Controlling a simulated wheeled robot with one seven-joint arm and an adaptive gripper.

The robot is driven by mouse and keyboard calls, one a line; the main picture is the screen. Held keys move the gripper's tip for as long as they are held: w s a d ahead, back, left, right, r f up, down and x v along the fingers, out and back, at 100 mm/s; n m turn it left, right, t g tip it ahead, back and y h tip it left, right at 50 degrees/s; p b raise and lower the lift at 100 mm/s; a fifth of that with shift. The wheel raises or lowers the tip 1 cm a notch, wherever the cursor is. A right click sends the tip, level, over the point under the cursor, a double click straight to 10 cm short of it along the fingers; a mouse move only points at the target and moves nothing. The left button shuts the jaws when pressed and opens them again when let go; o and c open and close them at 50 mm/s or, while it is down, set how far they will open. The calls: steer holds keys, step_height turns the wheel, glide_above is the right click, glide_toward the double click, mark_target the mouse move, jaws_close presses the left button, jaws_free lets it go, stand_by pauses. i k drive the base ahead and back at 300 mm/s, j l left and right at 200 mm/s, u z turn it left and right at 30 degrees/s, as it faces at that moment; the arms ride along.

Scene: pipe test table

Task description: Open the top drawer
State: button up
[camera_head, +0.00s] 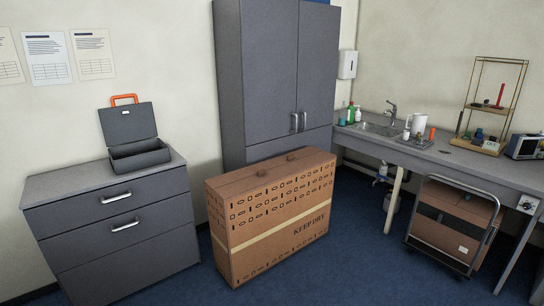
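A grey drawer cabinet (130,262) stands at the left against the wall. Its top drawer (75,211) is shut and has a silver bar handle (116,198). A second drawer (85,243) below it is also shut, with its own silver handle (125,225). A plain panel is under that one. My gripper is not in view, so I cannot see its state or where it is relative to the drawer.
An open grey toolbox (138,154) with an orange handle sits on the cabinet top. A large cardboard box (262,248) stands on the floor just right of the cabinet, before a tall grey cupboard (270,75). Blue floor (195,288) shows between. A cart (440,250) stands under the sink counter.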

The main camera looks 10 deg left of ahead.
mark_target(46, 220)
steer(key=i+j+u, duration=0.15)
steer(key=i+u, duration=0.25)
steer(key=i, duration=0.15)
steer(key=i+u, duration=0.4)
steer(key=i, duration=0.15)
steer(key=i+l+u, duration=0.2)
steer(key=i+u, duration=0.2)
steer(key=i+l+u, duration=0.4)
steer(key=i, duration=0.25)
steer(key=i+j+z, duration=0.2)
steer(key=i+j, duration=1)
steer(key=i, duration=0.15)
steer(key=i+j+z, duration=0.15)
steer(key=j, duration=0.45)
steer(key=i+j+z, duration=0.1)
steer(key=j, duration=0.5)
steer(key=j+z, duration=0.15)
steer(key=j, duration=0.5)
steer(key=i, duration=0.05)
